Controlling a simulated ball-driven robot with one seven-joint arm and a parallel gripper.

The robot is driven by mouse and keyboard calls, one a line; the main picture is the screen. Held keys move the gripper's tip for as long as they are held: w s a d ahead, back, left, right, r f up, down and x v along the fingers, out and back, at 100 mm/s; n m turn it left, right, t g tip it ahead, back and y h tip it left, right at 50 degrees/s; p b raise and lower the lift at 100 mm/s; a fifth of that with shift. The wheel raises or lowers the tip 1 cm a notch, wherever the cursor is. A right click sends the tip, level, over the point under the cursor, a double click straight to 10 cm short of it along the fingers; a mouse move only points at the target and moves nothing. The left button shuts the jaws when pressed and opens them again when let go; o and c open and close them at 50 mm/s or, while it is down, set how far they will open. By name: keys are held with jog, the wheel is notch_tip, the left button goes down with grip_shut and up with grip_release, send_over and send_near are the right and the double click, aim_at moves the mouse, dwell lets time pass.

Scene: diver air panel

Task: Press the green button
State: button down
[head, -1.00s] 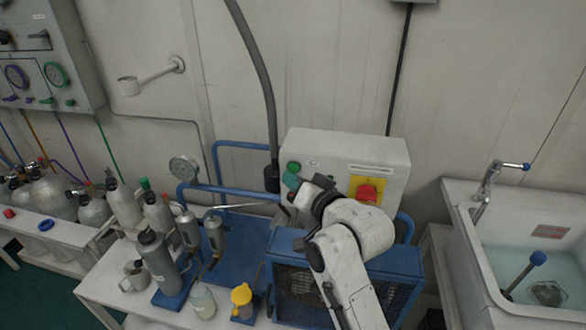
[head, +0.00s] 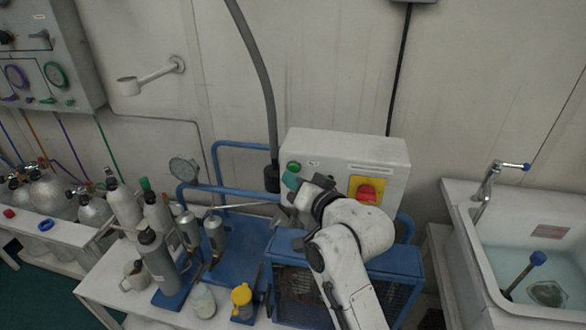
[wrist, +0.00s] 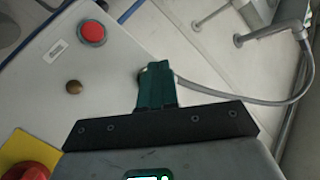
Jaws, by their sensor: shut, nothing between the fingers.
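The green button (head: 293,167) sits at the upper left of the pale control box (head: 340,150) in the head view. My gripper (head: 290,181) is shut and empty, its teal fingertips just below the button in that picture. In the wrist view, the closed fingers (wrist: 157,72) reach over the box's panel (wrist: 115,60) near its edge. I cannot make out the green button there; the fingers may hide it. I cannot tell whether the fingertips touch it.
A red knob on a yellow plate (head: 366,190) is on the same box. The wrist view also shows a red button (wrist: 92,32) and a small brownish knob (wrist: 74,87). A grey hose (head: 262,85) rises left of the box. A sink (head: 540,250) stands right.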

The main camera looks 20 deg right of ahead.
jog(key=shift+w+d, duration=0.1)
jog(key=shift+w+d, duration=0.15)
jog(key=shift+w, duration=0.1)
